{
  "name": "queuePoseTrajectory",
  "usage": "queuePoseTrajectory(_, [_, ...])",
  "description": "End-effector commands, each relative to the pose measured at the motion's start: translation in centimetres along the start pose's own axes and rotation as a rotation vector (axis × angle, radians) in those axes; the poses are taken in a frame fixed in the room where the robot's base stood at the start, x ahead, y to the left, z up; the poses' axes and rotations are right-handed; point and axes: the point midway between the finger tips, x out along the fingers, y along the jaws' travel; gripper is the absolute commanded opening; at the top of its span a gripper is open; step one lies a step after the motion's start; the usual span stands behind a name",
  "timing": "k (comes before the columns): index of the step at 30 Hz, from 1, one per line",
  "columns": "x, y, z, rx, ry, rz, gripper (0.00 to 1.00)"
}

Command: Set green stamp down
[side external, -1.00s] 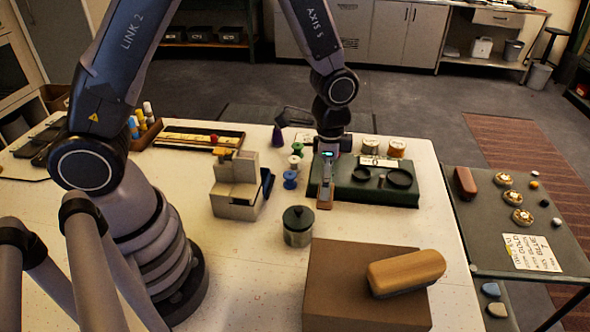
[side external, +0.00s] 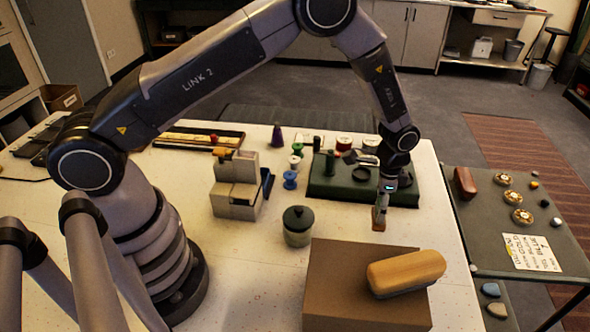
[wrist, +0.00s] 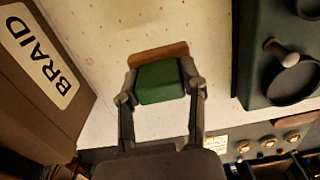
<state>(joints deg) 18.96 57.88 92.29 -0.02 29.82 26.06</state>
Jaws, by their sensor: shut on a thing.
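The green stamp (wrist: 160,82) is a green block with a brown wooden edge. It sits between my two fingers in the wrist view, and my gripper (wrist: 160,92) is shut on it. In the side view my gripper (side external: 382,206) points down at the front right corner of the dark green board. The stamp's brown end (side external: 379,224) shows low over the white table (side external: 345,225). I cannot tell whether it touches the table. My fingers hide most of the stamp in the side view.
The dark green board (side external: 335,193) with round dishes stands close behind. The brown box (side external: 335,290), marked BRAID in the wrist view, carries a tan brush-like block (side external: 405,270) in front. A lidded jar (side external: 298,228) and a stepped grey block (side external: 236,190) stand left. White table is bare between board and box.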

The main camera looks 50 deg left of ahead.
Motion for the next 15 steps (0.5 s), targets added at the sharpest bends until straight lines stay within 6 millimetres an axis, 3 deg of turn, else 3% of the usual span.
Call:
queuePoseTrajectory(7, [3.2,-0.1,-0.3,0.0,-0.001,0.001,0.03])
queuePoseTrajectory(15, [3.4,-0.1,-0.3,0.0,0.0,0.0,0.03])
